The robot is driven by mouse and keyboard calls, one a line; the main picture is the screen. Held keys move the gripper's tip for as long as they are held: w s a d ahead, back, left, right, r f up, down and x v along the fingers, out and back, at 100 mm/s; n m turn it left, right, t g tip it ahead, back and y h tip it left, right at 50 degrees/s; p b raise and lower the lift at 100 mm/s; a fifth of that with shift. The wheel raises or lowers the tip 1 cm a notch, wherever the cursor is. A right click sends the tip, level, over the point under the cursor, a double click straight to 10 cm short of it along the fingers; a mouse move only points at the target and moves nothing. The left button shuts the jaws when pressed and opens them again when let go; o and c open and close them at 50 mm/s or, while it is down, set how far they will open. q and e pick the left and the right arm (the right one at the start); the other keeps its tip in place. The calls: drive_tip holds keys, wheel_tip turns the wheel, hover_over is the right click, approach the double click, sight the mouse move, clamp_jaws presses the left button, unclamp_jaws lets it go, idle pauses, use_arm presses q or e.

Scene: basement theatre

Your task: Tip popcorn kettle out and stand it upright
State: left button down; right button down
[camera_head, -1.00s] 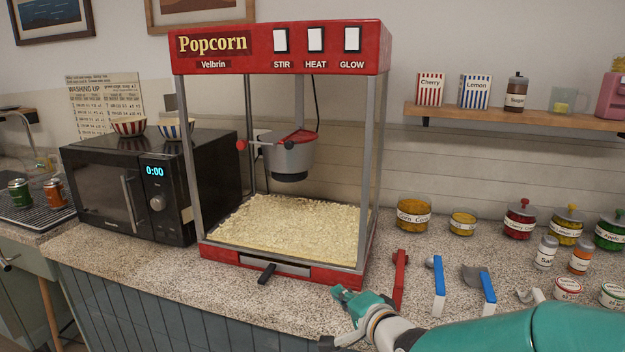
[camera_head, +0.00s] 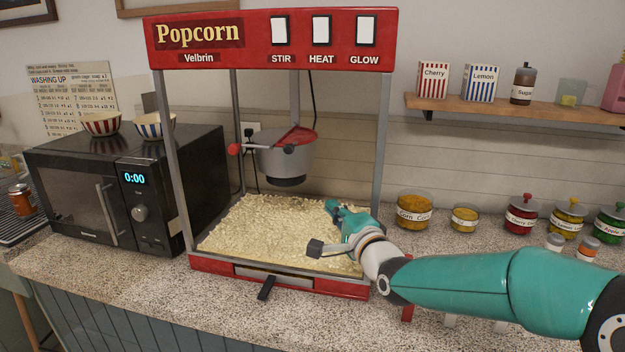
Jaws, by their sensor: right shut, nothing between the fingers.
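The grey popcorn kettle (camera_head: 285,158) hangs upright inside the red popcorn machine (camera_head: 268,38). It has a red lid part on top and a red-knobbed handle (camera_head: 234,149) sticking out to its left. A bed of popcorn (camera_head: 265,225) covers the machine's floor. My right gripper (camera_head: 333,208) is shut and empty. It is at the machine's open front, low over the right side of the popcorn, below and to the right of the kettle and apart from it. My left gripper is not in view.
Machine posts (camera_head: 382,150) frame the opening. A dark lever (camera_head: 267,287) sticks out at the front base. A black microwave (camera_head: 130,190) with bowls on top stands left. Several jars, including a corn jar (camera_head: 414,211), line the counter at right, below a wooden shelf (camera_head: 500,110).

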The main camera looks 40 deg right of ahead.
drive_tip(key=p+x, duration=0.3)
drive_tip(key=x, duration=0.9)
drive_tip(key=shift+p, duration=0.3)
drive_tip(key=shift+w, duration=0.15)
